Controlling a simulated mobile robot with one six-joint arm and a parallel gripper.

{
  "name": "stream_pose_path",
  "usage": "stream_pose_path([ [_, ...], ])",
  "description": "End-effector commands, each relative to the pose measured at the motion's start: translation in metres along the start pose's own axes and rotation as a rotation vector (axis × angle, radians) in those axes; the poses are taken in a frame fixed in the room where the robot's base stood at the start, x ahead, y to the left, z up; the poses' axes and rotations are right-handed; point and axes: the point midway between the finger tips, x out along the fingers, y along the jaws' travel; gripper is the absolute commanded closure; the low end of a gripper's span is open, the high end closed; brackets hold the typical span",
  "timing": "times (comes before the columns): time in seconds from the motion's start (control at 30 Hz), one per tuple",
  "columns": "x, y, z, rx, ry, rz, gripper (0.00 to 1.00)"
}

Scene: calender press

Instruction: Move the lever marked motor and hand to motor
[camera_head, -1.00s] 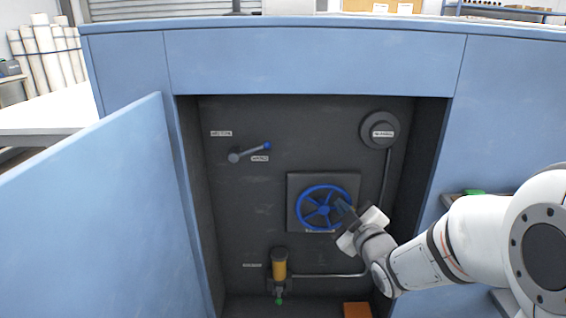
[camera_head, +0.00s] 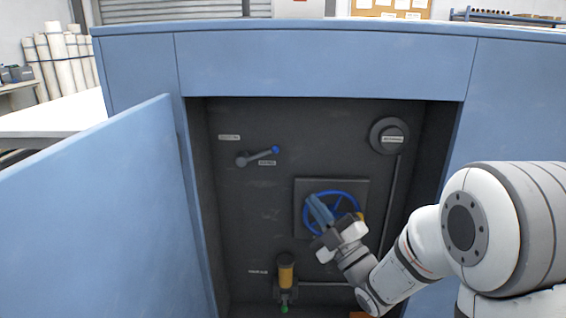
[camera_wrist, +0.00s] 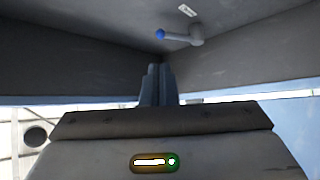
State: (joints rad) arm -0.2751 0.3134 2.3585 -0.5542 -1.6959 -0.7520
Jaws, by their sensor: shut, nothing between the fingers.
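The lever (camera_head: 258,157) is a grey arm with a blue knob, on the dark back panel inside the cabinet recess. It points right and slightly up, with its pivot at the left. One small label (camera_head: 229,137) sits above left of it and another (camera_head: 267,163) just below it; their print is too small to read. In the wrist view the lever (camera_wrist: 180,38) shows beyond the fingers, knob at left. My gripper (camera_head: 314,203) is shut and empty, in front of the blue handwheel, to the right of and below the lever, apart from it. Its shut fingers also show in the wrist view (camera_wrist: 156,72).
The blue handwheel (camera_head: 345,212) is partly hidden by my gripper. A round black fitting (camera_head: 389,136) is at upper right, a yellow cylinder (camera_head: 286,272) low in the recess. An open blue door (camera_head: 95,215) stands at left. The panel between lever and handwheel is clear.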

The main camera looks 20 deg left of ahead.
Motion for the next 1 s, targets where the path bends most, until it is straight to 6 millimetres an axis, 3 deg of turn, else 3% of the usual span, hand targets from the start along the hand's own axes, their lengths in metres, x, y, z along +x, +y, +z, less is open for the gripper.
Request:
stream_pose_path([
  [0.4, 0.083, 0.0, -0.002, 0.001, 0.004, -0.001, 1.0],
  [0.6, 0.116, -0.001, -0.002, 0.001, 0.003, -0.001, 1.0],
  [0.8, 0.131, -0.001, -0.001, 0.002, 0.0, -0.001, 1.0],
  [1.0, 0.133, -0.001, -0.001, 0.002, -0.001, -0.001, 1.0],
])
